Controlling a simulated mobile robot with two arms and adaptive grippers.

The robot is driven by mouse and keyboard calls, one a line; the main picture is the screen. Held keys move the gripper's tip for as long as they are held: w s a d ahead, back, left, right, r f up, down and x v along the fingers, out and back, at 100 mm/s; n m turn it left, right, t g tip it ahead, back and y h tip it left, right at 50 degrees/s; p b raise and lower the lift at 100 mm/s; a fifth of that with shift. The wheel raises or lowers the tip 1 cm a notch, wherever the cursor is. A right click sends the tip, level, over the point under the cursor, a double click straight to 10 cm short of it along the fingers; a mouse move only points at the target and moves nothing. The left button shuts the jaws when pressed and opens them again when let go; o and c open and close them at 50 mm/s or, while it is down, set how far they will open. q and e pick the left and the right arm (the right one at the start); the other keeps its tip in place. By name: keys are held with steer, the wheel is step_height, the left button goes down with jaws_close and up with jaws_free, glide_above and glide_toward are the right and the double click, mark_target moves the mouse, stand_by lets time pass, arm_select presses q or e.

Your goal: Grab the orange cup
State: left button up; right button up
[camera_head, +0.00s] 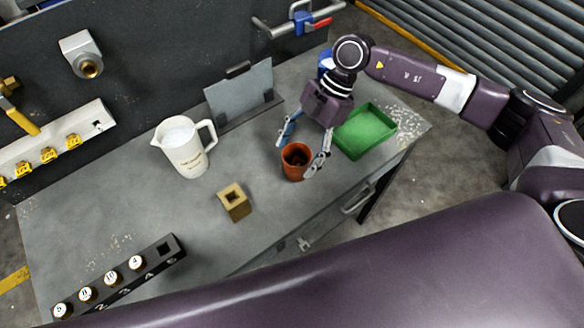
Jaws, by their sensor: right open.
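The orange cup (291,173) stands upright on the grey workbench (130,222), right of the middle. My right gripper (297,160) reaches down over it from the upper right. Its two blue-grey fingers are spread, one at the cup's far left side and one at its right side. The cup's rim and dark inside show between them. I cannot tell whether the right finger touches the cup. My left gripper is out of view.
A green tray (391,121) lies right of my right gripper. A white pitcher (183,153), a brass block (235,206) and a black rack (150,262) with several numbered caps stand to the left. A grey plate (238,96) stands behind. The bench's front edge is near the cup.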

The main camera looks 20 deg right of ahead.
mark_target(287, 172)
steer(key=p+x, duration=0.2)
steer(key=x, duration=0.4)
steer(key=shift+w+d+f+p, duration=0.1)
steer(key=shift+w+f+p, duration=0.05)
steer(key=shift+p, duration=0.2)
steer(key=shift+f, duration=0.2)
steer(key=c, duration=1.4)
